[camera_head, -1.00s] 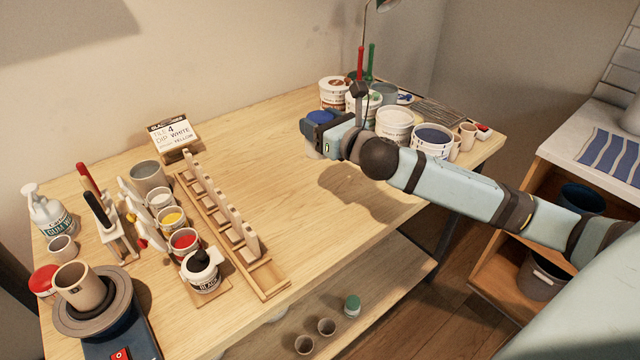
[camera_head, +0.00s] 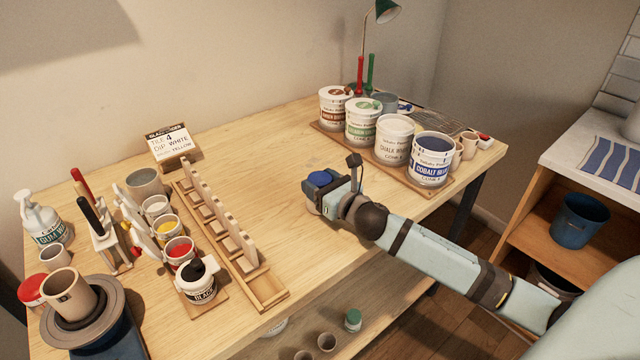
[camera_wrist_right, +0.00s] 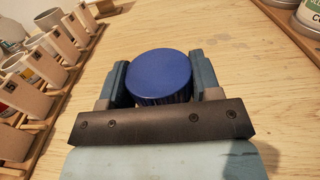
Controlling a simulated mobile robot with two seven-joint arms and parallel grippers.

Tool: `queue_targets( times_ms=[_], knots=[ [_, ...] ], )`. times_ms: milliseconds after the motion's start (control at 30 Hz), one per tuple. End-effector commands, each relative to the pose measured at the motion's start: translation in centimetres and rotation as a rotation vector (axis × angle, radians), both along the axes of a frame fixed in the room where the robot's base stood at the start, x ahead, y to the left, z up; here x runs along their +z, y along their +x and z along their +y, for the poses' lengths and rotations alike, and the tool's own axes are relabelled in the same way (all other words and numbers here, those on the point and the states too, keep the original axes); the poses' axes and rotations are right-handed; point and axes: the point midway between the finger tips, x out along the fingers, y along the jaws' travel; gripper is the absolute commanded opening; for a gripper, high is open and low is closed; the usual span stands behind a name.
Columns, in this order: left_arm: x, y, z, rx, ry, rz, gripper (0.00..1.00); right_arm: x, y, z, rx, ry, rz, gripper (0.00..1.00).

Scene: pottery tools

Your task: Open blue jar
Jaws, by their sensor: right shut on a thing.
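The blue jar (camera_head: 429,168), a white tub labelled "Cobalt Blue", stands upright at the front end of the row of tubs at the right. Its top is uncovered, with dark blue inside a white rim. My right gripper (camera_head: 322,186) is shut on a round blue lid (camera_head: 319,178), well left of the jar. In the right wrist view the lid (camera_wrist_right: 159,73) sits flat between the two fingers. It is low over bare wood; I cannot tell whether it touches the table. My left gripper is not in view.
A wooden rack of upright tiles (camera_head: 224,230) stands left of my right gripper, with small paint cups beyond it. The chalk white tub (camera_head: 394,142) stands beside the blue jar. The middle of the table (camera_head: 262,165) is clear.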

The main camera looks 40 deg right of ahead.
Motion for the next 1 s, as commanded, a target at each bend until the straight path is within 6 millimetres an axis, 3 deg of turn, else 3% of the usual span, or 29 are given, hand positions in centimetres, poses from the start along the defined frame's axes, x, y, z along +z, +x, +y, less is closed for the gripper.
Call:
queue_targets(
  times_ms=[200, 233, 333, 667, 833, 1000],
  knots=[
    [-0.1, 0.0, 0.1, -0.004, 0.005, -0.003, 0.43, -0.3, 0.0, 0.0, 0.000, -0.001, 0.000, 0.00],
    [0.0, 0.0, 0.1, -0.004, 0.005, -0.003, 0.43, -0.3, 0.0, 0.0, 0.000, 0.000, 0.001, 0.62],
    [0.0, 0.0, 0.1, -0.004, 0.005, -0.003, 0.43, -0.3, 0.0, 0.0, 0.000, 0.000, 0.001, 0.84],
    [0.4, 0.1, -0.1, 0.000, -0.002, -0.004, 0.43, 0.2, 0.0, 0.0, 0.000, 0.001, 0.000, 0.84],
    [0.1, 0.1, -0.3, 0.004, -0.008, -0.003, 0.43, -0.2, -2.1, -0.2, 0.000, -0.001, 0.005, 0.84],
    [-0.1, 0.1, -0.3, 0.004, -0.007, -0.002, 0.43, -0.2, -5.5, -0.6, 0.000, -0.002, 0.005, 0.84]
  ],
)
